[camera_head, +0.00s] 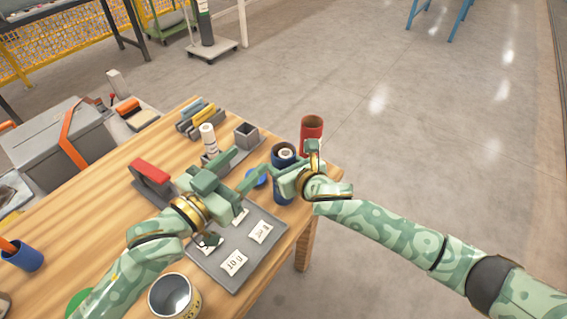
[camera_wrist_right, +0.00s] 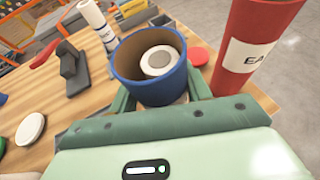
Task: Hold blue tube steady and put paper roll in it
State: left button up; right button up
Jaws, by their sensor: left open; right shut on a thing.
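The blue tube (camera_head: 283,192) stands upright near the table's right edge, open end up. It also shows in the right wrist view (camera_wrist_right: 150,92). A white paper roll (camera_wrist_right: 159,60) with a grey core is inside it; its top sits within the tube's brown inner wall, and its lower part is hidden. In the head view the roll's top (camera_head: 286,154) shows in the tube's mouth. My right gripper (camera_head: 284,174) is shut on the blue tube, its fingers on either side. My left gripper (camera_head: 243,170) is open and empty, left of the tube and apart from it.
A labelled red tube (camera_head: 312,128) stands just behind the blue tube. A grey tray (camera_head: 210,262) with white packets lies in front.

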jog(key=o, duration=1)
jog(key=shift+o, duration=0.2)
jog(key=v, duration=1.2)
